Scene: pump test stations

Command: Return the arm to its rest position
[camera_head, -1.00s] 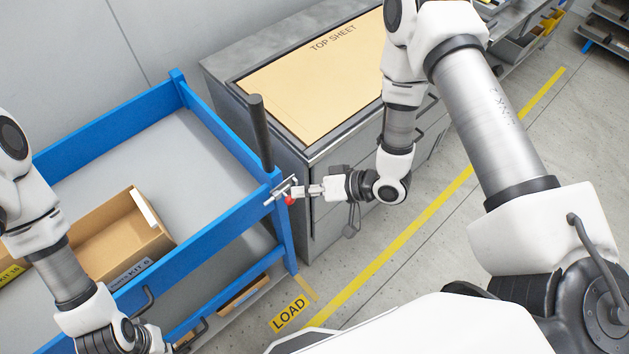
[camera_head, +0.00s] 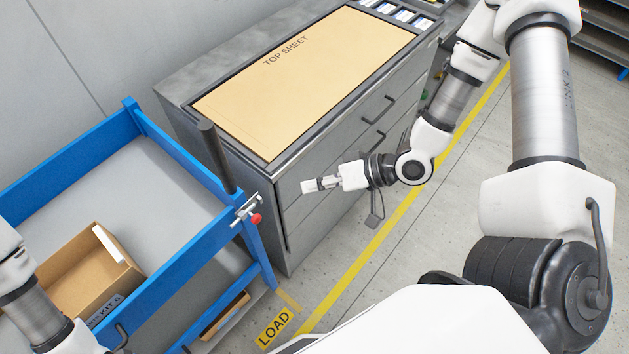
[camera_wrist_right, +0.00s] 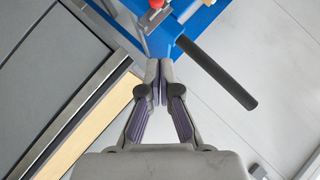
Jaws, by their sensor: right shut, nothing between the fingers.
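My right gripper (camera_head: 322,185) is shut and empty in the head view. It hangs in front of the grey drawer cabinet, a little right of the blue cart's corner latch. The right wrist view shows its two fingers (camera_wrist_right: 160,84) closed together, with the cart's blue corner beyond them. My right arm (camera_head: 435,130) comes in from the upper right and is bent at the elbow. My left arm (camera_head: 35,310) shows at the lower left edge; its gripper is out of the picture.
The blue cart (camera_head: 185,245) holds an open cardboard box (camera_head: 75,290). Its corner has a red-knobbed latch (camera_head: 250,212) and a dark upright handle (camera_head: 216,158). The grey cabinet (camera_head: 300,235) carries a tan top sheet (camera_head: 300,85). Open floor (camera_head: 400,255) lies right of the cabinet.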

